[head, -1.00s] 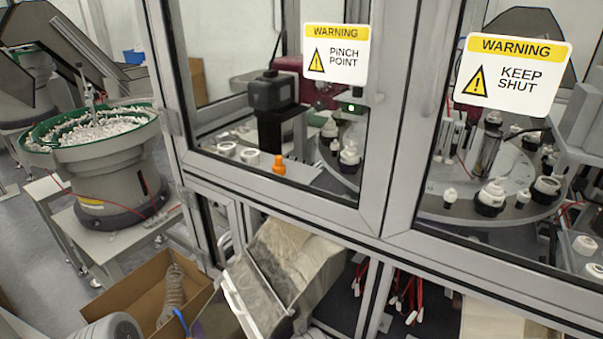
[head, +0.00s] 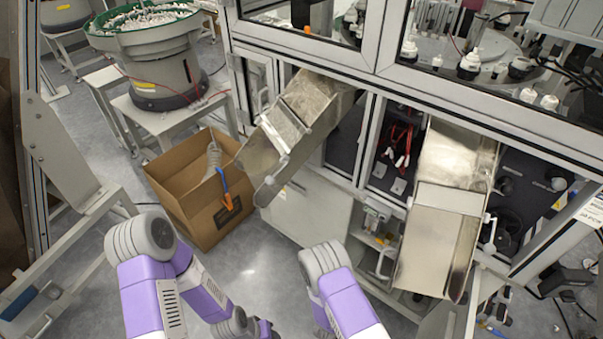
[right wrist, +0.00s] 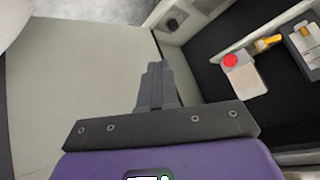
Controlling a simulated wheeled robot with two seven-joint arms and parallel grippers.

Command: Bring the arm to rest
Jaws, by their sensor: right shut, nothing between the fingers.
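My right gripper (right wrist: 155,70) shows in the right wrist view with its grey fingers together and nothing between them. It points toward a pale cabinet panel (right wrist: 85,90) and the edge of a dark recess (right wrist: 215,65); whether it touches anything is not clear, but I see no contact. In the head view, my left arm (head: 143,295) and my right arm (head: 345,300) are purple and grey links low in the picture, in front of the machine. Neither gripper can be made out there.
A cardboard box (head: 170,205) stands on the floor, with an orange-and-blue tool (head: 224,190) at its edge. Metal chutes (head: 435,240) jut from the machine. A red button (right wrist: 230,60) sits on a small box in the recess. Grey floor (head: 265,275) is open between my arms.

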